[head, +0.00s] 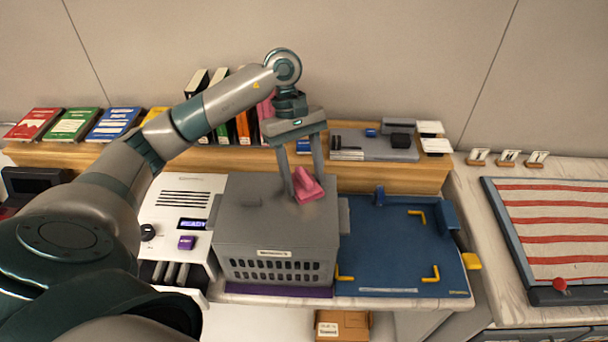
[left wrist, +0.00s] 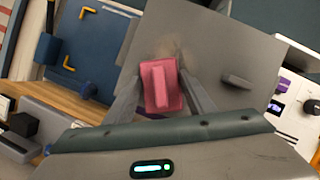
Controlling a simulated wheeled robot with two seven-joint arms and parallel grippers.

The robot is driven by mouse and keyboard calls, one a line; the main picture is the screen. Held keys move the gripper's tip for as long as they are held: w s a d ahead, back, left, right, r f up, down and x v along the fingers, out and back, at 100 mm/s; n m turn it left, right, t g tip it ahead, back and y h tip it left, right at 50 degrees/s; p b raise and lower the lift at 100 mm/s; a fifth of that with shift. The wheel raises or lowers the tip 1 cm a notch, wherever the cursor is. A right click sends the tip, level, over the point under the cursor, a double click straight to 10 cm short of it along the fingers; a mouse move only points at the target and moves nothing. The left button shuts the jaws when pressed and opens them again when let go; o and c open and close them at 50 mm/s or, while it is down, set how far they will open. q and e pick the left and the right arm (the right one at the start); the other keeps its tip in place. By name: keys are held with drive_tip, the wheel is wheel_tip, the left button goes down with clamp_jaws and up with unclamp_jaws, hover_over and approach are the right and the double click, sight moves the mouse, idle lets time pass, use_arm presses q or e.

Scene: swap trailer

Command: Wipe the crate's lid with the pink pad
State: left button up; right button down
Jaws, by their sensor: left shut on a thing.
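The grey crate (head: 276,248) stands on the counter in the middle of the head view, with slots in its front wall. Its flat grey lid (head: 250,215) has a darker smudge around the pad; the lid also shows in the left wrist view (left wrist: 215,45). My left gripper (head: 306,186) is shut on the pink pad (head: 309,187) by its raised grip, over the back right part of the lid. The pad shows between the fingers in the left wrist view (left wrist: 160,87). It appears to touch the lid. My right gripper is not in view.
A white machine with a lit display (head: 187,224) stands close left of the crate. A blue tray (head: 395,250) with yellow corner marks lies to the right. A wooden shelf (head: 400,178) with books and boxes runs behind. A striped board (head: 560,230) lies far right.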

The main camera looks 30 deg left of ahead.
sight(305, 197)
use_arm(q)
drive_tip(key=shift+s+d+b, duration=0.25)
drive_tip(key=shift+s+d, duration=0.2)
drive_tip(key=shift+s, duration=0.3)
drive_tip(key=shift+s+d+b, duration=0.25)
drive_tip(key=shift+s+d, duration=0.2)
drive_tip(key=shift+s, duration=0.25)
drive_tip(key=shift+s+d+f+b, duration=0.1)
drive_tip(key=shift+s+d+b, duration=0.3)
drive_tip(key=shift+s, duration=0.1)
drive_tip(key=shift+s+d+b, duration=0.2)
drive_tip(key=shift+s+d, duration=0.1)
drive_tip(key=shift+s, duration=0.2)
drive_tip(key=shift+s+d+b, duration=0.2)
drive_tip(key=shift+s+d, duration=0.1)
drive_tip(key=shift+s, duration=0.2)
drive_tip(key=shift+s+d+b, duration=0.3)
drive_tip(key=shift+s, duration=0.25)
drive_tip(key=shift+s+d+b, duration=0.3)
drive_tip(key=shift+s+d, duration=0.3)
drive_tip(key=shift+s, duration=0.35)
